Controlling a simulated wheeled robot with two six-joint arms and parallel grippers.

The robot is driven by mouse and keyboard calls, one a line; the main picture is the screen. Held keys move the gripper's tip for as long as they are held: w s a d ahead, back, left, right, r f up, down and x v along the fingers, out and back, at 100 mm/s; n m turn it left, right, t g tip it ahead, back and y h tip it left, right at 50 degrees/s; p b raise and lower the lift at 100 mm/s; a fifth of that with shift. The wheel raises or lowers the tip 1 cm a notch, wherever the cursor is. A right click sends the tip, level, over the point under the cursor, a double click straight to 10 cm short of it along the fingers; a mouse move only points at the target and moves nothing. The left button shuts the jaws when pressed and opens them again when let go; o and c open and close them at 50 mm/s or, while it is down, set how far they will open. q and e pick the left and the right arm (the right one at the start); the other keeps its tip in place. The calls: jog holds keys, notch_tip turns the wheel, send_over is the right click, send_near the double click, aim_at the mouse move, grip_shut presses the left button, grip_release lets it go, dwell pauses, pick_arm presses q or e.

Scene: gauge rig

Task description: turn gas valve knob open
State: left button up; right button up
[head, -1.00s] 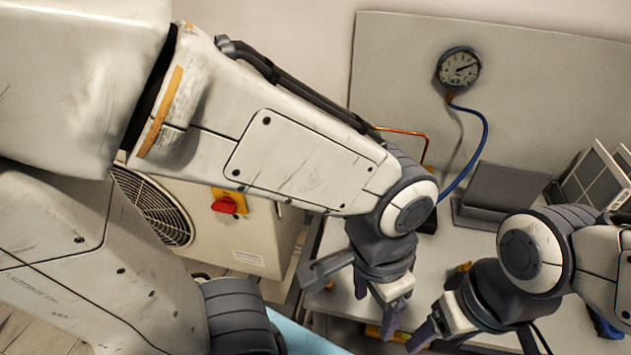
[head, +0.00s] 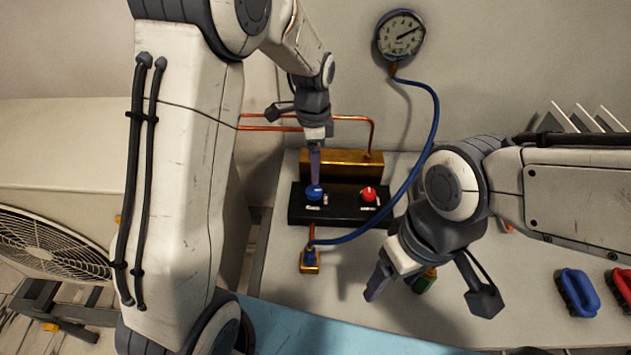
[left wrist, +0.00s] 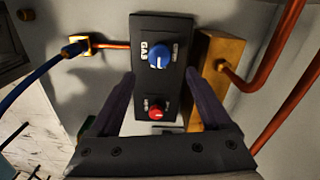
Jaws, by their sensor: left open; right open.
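The blue knob (head: 314,192) sits on the left of a black valve panel (head: 340,216). In the left wrist view the blue knob (left wrist: 160,56) is beside a label reading "GAS". A red knob (head: 368,194) is on the same panel; it also shows in the left wrist view (left wrist: 157,113). My left gripper (head: 315,178) is over the blue knob. In the left wrist view its open fingers (left wrist: 160,74) stand on either side of the panel, touching neither knob there. My right gripper (head: 380,288) is open and empty, low over the table right of the panel.
A brass block (head: 330,165) with copper pipes stands behind the panel. A blue hose (head: 431,120) runs from the wall gauge (head: 400,38) to a brass fitting (head: 310,262), passing in front of the panel. Blue-handled (head: 577,292) and red-handled (head: 621,290) items lie at right.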

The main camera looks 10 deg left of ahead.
aim_at(313, 190)
pick_arm(q)
notch_tip(313, 190, down, 9)
jog(key=shift+s+r+p, duration=0.1)
jog(key=shift+p, duration=0.25)
grip_shut()
